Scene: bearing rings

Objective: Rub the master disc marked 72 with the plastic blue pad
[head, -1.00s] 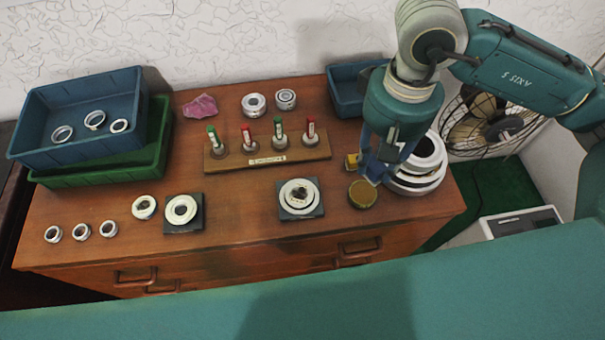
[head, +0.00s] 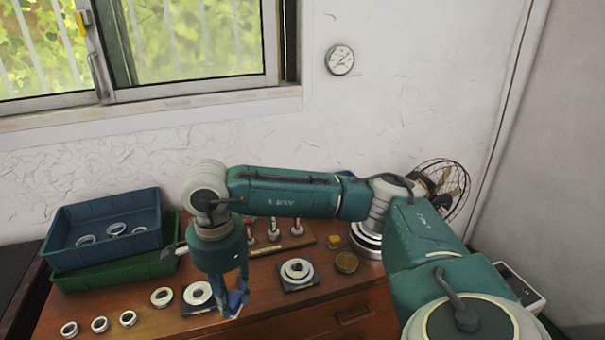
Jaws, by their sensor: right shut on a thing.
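My right gripper (head: 234,303) points down at the front left of the wooden cabinet top, shut. A small blue piece at its tips appears to be the plastic blue pad, though it blends with the bluish fingers. Just left of the fingers a pale ring-shaped disc (head: 198,293) lies on a dark square plate, partly hidden by the gripper. I cannot tell if the gripper touches it. A second disc (head: 297,269) with a dark centre lies on another dark plate to the right. No number is legible on either disc. My left gripper is not in view.
A blue crate (head: 105,237) with several rings sits in a green one (head: 120,275). Loose rings (head: 128,318) lie along the front left. A rack (head: 300,243) with upright plugs, a yellow block (head: 333,241) and a brownish tin (head: 346,262) stand behind and right.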

